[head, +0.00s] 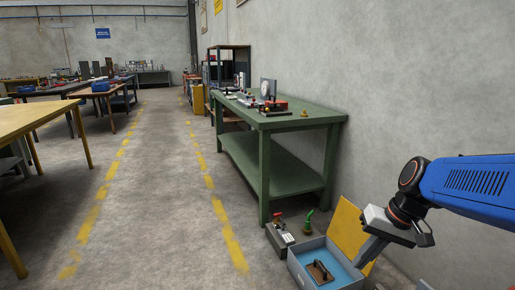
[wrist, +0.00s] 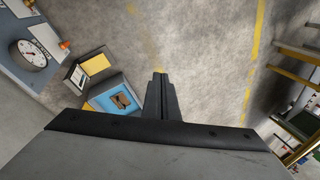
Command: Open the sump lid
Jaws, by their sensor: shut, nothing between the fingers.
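A grey box with a blue inside (head: 302,262) stands on the floor at the lower right of the head view. A yellow panel (head: 350,226), which looks like its lid, stands raised along the box's far right side. The box is open to view, with a brown piece with a dark handle (head: 320,272) inside. The blue box (wrist: 112,84) also shows in the wrist view, left of my gripper (wrist: 160,74). In the head view my gripper (head: 362,260) is shut and empty, in front of the panel; I cannot tell whether they touch.
A grey unit with a red handle (head: 279,236) and a green-topped piece (head: 308,222) stand just behind the box. The green workbench (head: 264,170) is beyond, against the wall. The floor aisle (head: 160,190) to the left is clear.

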